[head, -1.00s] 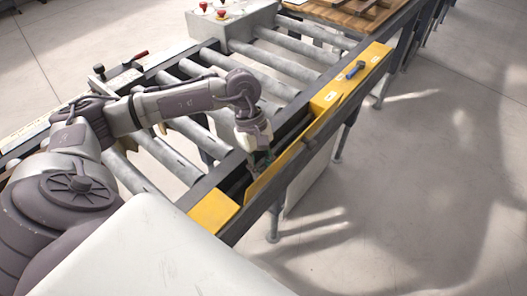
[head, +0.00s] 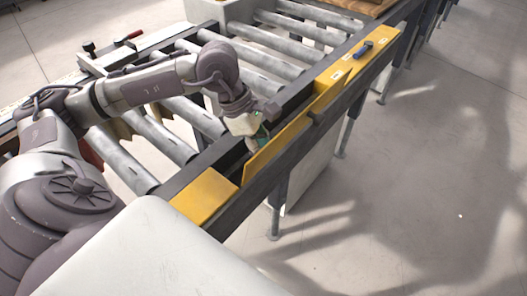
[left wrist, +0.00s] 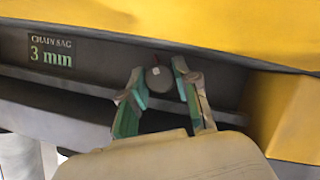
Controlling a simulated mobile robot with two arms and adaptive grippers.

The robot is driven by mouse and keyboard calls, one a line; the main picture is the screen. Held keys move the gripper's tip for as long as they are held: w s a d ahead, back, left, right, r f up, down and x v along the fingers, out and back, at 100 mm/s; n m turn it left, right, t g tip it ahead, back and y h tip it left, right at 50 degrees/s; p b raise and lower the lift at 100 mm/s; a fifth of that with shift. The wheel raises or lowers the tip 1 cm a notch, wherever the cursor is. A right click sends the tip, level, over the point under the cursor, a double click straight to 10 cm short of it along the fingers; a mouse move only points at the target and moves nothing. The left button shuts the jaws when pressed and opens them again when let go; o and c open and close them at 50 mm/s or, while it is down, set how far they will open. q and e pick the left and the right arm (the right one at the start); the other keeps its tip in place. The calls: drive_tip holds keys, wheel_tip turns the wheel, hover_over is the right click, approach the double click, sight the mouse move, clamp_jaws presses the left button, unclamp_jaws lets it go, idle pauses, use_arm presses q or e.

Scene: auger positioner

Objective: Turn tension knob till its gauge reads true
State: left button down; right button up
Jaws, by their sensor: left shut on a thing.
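In the left wrist view, the tension knob (left wrist: 159,82) is a dark round cap with a small pale mark near its top. My left gripper (left wrist: 159,71) has its green-padded fingers on both sides of it and is shut on it. The gauge (left wrist: 51,51) on the dark panel to the left reads "CHAIN SAG 3 mm". In the head view, my left gripper (head: 256,143) reaches into the gap beside the yellow guard; the knob is hidden there. My right gripper is not in view.
Grey rollers (head: 190,122) lie beyond my arm. A yellow cover (head: 205,195) sits at the near end. Open floor (head: 440,180) lies to the right.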

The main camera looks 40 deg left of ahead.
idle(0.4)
use_arm(q)
drive_tip(key=c, duration=0.9)
unclamp_jaws()
drive_tip(key=shift+o, duration=0.2)
drive_tip(key=shift+r, duration=0.1)
drive_tip(key=v, duration=0.8)
